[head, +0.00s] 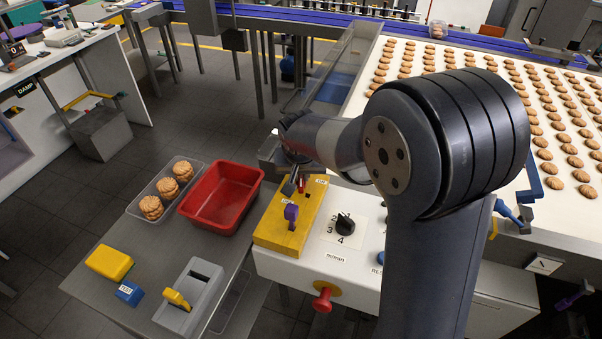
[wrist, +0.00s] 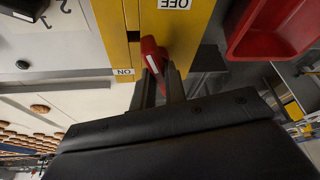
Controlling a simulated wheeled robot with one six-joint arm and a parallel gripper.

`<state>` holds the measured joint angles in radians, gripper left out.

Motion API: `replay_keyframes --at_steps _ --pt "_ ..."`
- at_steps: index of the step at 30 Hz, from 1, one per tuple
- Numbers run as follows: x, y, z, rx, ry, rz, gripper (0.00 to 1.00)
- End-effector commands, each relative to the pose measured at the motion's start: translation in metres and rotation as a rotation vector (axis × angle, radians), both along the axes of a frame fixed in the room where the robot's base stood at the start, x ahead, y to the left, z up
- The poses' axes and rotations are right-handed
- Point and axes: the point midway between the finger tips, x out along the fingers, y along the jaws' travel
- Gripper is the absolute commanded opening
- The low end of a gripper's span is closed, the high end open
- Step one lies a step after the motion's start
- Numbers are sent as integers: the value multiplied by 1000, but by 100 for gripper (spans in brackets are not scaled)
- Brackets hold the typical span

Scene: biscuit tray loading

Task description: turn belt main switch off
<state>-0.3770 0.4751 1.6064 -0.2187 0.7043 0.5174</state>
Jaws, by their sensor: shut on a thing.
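The belt main switch is a yellow box (head: 266,231) on the white machine panel, with a red lever (head: 301,186) at its far end. In the wrist view the red lever (wrist: 150,50) stands between an ON label (wrist: 124,71) and an OFF label (wrist: 175,4). My gripper (head: 296,184) is at the lever; in the wrist view its two fingers (wrist: 162,86) are shut on the lever's end. The lever's exact position is hard to tell. A purple piece (head: 291,213) sits on the box's nearer part.
Beside the box, a grey table holds a red bin (head: 187,209), a clear tray of biscuits (head: 134,212), a yellow block (head: 109,262) and a grey holder (head: 207,268). A black dial (head: 345,224) and red knob (head: 323,301) are on the panel. Biscuits cover the belt (head: 400,65) behind.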

Motion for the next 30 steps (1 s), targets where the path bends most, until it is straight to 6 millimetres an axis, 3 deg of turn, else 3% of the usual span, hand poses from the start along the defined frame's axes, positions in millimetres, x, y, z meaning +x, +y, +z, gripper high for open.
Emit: replay_keyframes --at_steps 7,19,30 --pt "0 1 -4 1 0 -59 0" --pt "1 3 -2 1 -1 -336 0" --pt "1 2 0 0 -1 -367 0"
